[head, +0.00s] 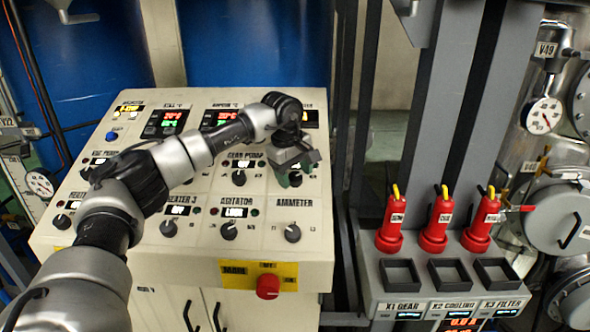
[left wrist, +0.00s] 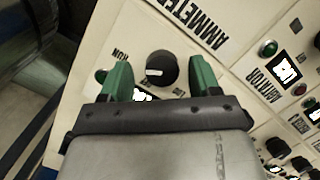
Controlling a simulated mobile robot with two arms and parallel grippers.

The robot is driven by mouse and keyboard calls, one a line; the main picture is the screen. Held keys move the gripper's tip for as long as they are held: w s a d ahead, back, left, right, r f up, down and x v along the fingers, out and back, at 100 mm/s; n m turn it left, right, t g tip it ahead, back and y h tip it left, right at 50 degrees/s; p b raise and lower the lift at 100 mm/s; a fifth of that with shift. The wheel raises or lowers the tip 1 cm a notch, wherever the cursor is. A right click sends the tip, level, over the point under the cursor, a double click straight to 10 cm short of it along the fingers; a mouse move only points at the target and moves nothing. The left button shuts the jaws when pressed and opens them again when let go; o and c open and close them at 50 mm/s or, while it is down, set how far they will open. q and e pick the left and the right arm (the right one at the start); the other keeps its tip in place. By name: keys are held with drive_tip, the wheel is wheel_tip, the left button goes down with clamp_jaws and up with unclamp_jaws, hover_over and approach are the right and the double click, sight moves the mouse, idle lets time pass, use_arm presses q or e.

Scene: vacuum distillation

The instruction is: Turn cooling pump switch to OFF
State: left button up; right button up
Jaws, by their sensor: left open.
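My left gripper (head: 298,172) reaches over the sloped control panel (head: 262,215) from the left and points down at its right side, behind the AMMETER label. In the left wrist view its two green fingers (left wrist: 161,84) are open, one on each side of a round black switch knob (left wrist: 161,68) with a white pointer mark. Gaps show between the knob and both fingers. RUN is printed beside this knob. Its name label is hidden, so I cannot read whether it is the cooling pump switch. In the head view the gripper mostly covers this knob. My right gripper is out of view.
The ammeter knob (head: 293,233) and agitator knob (head: 229,231) sit nearer the panel's front edge. A red button (head: 268,287) is on the front face. Several red plugs, one of them in the middle (head: 435,230), stand on a grey rack (head: 372,278) at right.

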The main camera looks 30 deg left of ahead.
use_arm(q)
drive_tip(key=shift+f, duration=0.15)
drive_tip(key=shift+s, duration=0.1)
drive_tip(key=shift+c, duration=1.1)
drive_tip(key=c, duration=0.7)
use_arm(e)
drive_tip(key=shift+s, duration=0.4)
